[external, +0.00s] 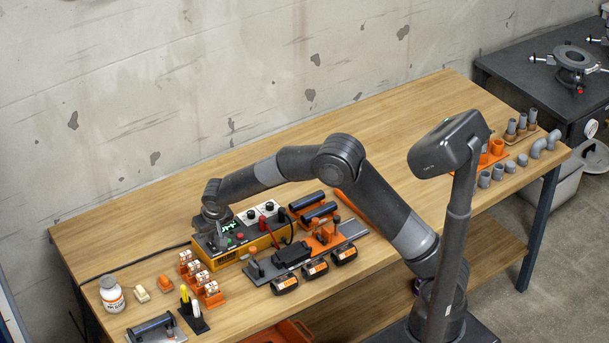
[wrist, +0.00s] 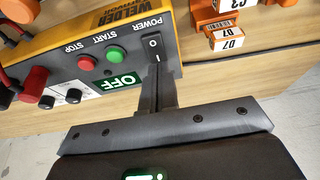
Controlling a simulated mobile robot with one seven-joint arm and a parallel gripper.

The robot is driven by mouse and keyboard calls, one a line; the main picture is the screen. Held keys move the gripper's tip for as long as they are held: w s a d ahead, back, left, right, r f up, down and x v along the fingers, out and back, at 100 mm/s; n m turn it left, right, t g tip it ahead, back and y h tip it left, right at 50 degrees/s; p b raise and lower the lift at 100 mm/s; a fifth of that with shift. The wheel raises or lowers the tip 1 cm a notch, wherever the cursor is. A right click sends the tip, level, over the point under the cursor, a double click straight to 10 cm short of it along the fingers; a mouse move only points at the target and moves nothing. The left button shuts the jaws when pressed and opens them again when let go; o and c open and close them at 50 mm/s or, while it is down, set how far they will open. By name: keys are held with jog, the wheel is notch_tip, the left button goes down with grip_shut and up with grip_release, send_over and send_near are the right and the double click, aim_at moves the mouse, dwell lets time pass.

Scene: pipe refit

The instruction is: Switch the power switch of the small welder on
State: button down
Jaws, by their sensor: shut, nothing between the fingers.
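The small welder (external: 262,244) is a yellow and dark grey box near the left part of the workbench. In the wrist view its yellow side (wrist: 122,17) shows upside down. Its power switch (wrist: 152,47) is a black rocker marked "I" and "O", beside the green start button (wrist: 115,54) and the red stop button (wrist: 86,62). A green sign on it reads OFF (wrist: 118,83). My gripper (wrist: 156,75) is shut and empty, with its fingertips close to the rocker. I cannot tell whether they touch it. In the external view my gripper (external: 219,238) is over the welder's left end.
Orange blocks with labelled pieces (external: 202,279) stand left of the welder. Black-and-orange battery packs (external: 314,268) lie in front of it. A white bottle (external: 112,295) stands at the bench's left end. The wooden bench top (external: 300,150) is clear behind the welder.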

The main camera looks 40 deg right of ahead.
jog(key=shift+f, duration=0.5)
jog(key=shift+w+f+g, duration=0.25)
jog(key=shift+g, duration=0.05)
jog(key=shift+s, duration=0.95)
jog(key=shift+r, duration=0.15)
